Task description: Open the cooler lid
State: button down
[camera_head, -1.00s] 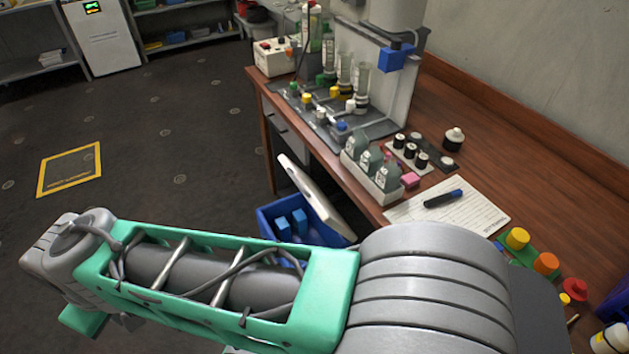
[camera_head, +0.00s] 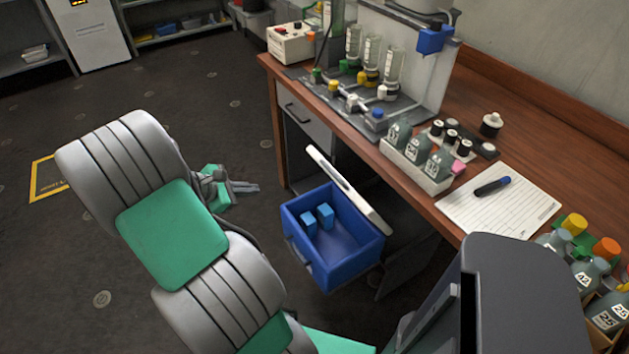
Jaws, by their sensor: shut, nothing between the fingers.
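The cooler (camera_head: 336,267) is a blue open-topped box on the floor beside the wooden workbench. Its white lid (camera_head: 362,202) is raised and leans up along the side nearest the bench, so the inside shows. Two small blue blocks (camera_head: 317,218) stand in the cooler. My gripper (camera_head: 250,188) is shut and empty, to the left of the cooler and apart from it. My arm hides part of the wrist.
The workbench (camera_head: 436,194) runs along the right, with a bottle rack (camera_head: 416,170), a written sheet (camera_head: 500,199) and glassware on it. A grey drawer (camera_head: 309,124) is under its far end. Open dark floor lies left of the cooler; a yellow-edged floor marking (camera_head: 42,180) is there.

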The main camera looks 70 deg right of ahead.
jog(key=s+d+f+n+g+h, duration=0.1)
jog(key=s+d+f+n+g, duration=0.1)
jog(key=s+d, duration=1.2)
notch_tip(320, 180, down, 2)
jog(key=shift+s+n+g, duration=0.4)
jog(key=shift+s+g, duration=0.2)
jog(key=shift+d, duration=0.1)
